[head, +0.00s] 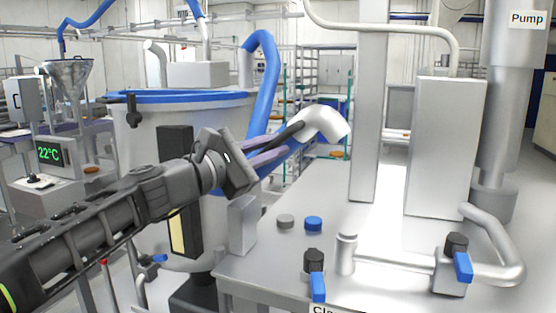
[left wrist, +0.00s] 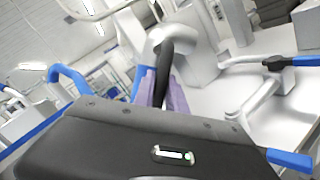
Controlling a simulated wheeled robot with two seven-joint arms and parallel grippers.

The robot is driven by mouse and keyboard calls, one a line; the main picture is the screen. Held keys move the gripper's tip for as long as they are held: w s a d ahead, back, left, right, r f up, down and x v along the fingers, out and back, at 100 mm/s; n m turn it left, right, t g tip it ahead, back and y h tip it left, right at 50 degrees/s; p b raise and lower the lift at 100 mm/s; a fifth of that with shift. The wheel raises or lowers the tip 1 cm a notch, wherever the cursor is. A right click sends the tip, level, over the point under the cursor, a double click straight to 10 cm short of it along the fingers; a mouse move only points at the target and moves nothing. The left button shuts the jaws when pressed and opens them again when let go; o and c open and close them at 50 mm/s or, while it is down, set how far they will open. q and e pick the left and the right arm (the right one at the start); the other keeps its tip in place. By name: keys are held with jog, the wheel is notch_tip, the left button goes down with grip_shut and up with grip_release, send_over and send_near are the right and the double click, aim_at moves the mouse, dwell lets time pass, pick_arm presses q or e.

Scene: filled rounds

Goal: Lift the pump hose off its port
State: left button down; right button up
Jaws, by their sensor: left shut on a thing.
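The pump hose is blue (head: 265,75) and ends in a pale metal elbow (head: 322,124). My left gripper (head: 272,152) has purple fingers shut on the hose's dark grip, just behind the elbow. In the left wrist view the elbow (left wrist: 168,38) is beyond the fingers, with the dark grip (left wrist: 164,72) between them. The port, a short upright metal stub (head: 346,253), stands on the steel bench below. The elbow is up in the air, clear of the port. My right gripper is in neither view.
The steel bench (head: 270,272) bears two valves with blue levers (head: 463,267) (head: 318,286), grey and blue caps (head: 313,223) and a box-like cabinet (head: 444,150). A post (head: 368,100) rises behind the port. A large blue-rimmed tank (head: 145,140) stands left, behind my arm.

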pick_arm(q)
jog(key=shift+a+r, duration=0.15)
jog(key=shift+r, duration=0.1)
jog(key=c, duration=1.4)
grip_release()
jog(key=shift+f, duration=0.15)
jog(key=shift+o, duration=0.2)
jog(key=shift+s+a+f, duration=0.1)
jog(key=shift+s+a, duration=0.15)
jog(key=b+v, duration=0.2)
jog(key=v, duration=0.5)
